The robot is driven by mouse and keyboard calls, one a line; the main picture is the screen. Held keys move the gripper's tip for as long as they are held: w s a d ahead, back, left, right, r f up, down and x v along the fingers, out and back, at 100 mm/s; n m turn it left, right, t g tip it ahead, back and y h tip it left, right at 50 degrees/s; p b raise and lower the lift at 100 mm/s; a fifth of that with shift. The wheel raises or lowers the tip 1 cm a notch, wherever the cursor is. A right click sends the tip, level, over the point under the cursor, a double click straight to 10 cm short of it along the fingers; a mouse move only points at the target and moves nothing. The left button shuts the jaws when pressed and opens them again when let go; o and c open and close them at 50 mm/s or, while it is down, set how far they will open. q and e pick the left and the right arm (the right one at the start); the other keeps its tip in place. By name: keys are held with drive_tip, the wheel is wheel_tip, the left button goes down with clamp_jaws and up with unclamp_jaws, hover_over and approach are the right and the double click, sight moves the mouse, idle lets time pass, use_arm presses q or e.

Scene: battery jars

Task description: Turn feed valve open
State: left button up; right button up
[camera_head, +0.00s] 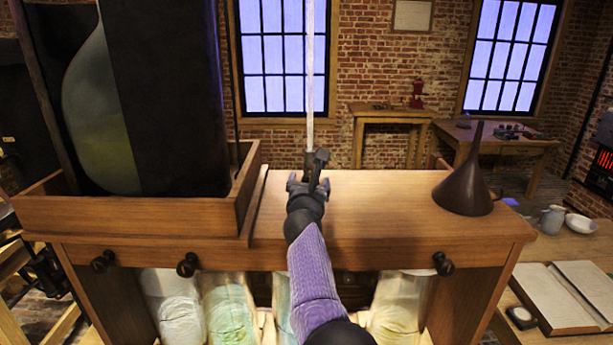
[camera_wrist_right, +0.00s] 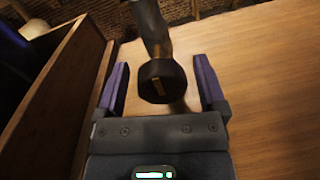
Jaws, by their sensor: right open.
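The feed valve appears to be the dark fitting (camera_head: 309,158) at the foot of a pale upright tube, above the wooden top. In the right wrist view its round dark knob (camera_wrist_right: 158,84) with a yellow mark faces me. My right gripper (camera_head: 309,183) is at the valve. In the wrist view the right gripper (camera_wrist_right: 162,84) is open, with one finger on each side of the knob. Gaps show between the knob and both fingers, so it does not grip it. My left gripper is not in view.
A wooden tray wall (camera_head: 140,216) holding a tall dark vessel (camera_head: 170,90) stands left of the valve. A dark funnel (camera_head: 466,188) stands on the right of the wooden top (camera_head: 390,205). Glass jars (camera_head: 230,310) stand below. An open book (camera_head: 560,297) lies at the right.

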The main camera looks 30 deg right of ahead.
drive_tip(key=shift+s+a+r, duration=0.15)
drive_tip(key=shift+s, duration=0.25)
drive_tip(key=shift+s+r, duration=0.1)
drive_tip(key=shift+s, duration=0.15)
drive_tip(key=shift+c, duration=1.1)
drive_tip(key=shift+w, duration=0.2)
drive_tip(key=c, duration=0.5)
clamp_jaws()
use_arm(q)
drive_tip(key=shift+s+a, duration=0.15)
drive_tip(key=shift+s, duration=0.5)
